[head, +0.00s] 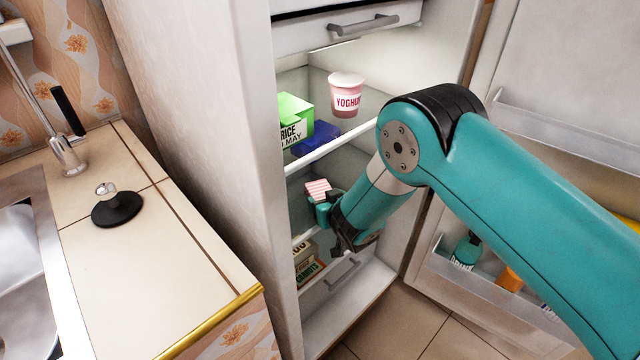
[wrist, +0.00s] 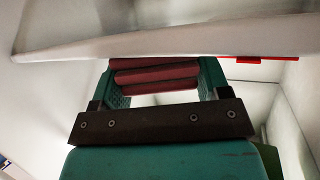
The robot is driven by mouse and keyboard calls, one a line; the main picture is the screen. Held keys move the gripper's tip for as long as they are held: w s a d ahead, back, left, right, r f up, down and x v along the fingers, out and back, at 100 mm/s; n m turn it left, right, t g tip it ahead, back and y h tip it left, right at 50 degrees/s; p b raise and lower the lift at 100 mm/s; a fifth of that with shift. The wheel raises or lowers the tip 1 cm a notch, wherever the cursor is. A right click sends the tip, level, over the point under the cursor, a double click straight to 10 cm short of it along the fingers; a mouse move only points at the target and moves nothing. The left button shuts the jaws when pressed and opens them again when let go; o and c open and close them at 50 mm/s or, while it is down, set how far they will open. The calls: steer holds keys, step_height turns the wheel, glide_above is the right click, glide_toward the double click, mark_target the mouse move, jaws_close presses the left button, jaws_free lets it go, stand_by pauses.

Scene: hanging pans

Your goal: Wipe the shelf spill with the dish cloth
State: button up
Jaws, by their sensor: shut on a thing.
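The dish cloth (head: 318,188) shows pink-and-white striped in the head view, inside the open fridge. In the wrist view it is a folded dark red bundle (wrist: 155,76) between the fingers. My gripper (head: 326,204) is shut on it, below the upper glass shelf (head: 335,146). In the wrist view my gripper (wrist: 160,88) lies just under a pale shelf edge (wrist: 160,40). I cannot make out the spill for certain. A flat red strip (wrist: 262,60) shows by that edge at right; I cannot tell what it is.
A yoghurt cup (head: 346,96), a green rice box (head: 295,118) and a dark blue item (head: 316,138) stand on the upper shelf. Cartons (head: 307,264) sit lower down. The fridge's left wall (head: 245,150) and open door (head: 560,90) flank my arm.

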step_height(320, 180, up, 3)
steer(key=shift+d+f+p, duration=0.1)
steer(key=shift+f+p, duration=0.1)
steer(key=shift+p, duration=0.45)
steer(key=shift+s+r+p, duration=0.1)
steer(key=shift+r+p, duration=0.4)
steer(key=shift+r, duration=0.15)
steer(key=shift+r+p, duration=1.15)
steer(key=shift+r, duration=1)
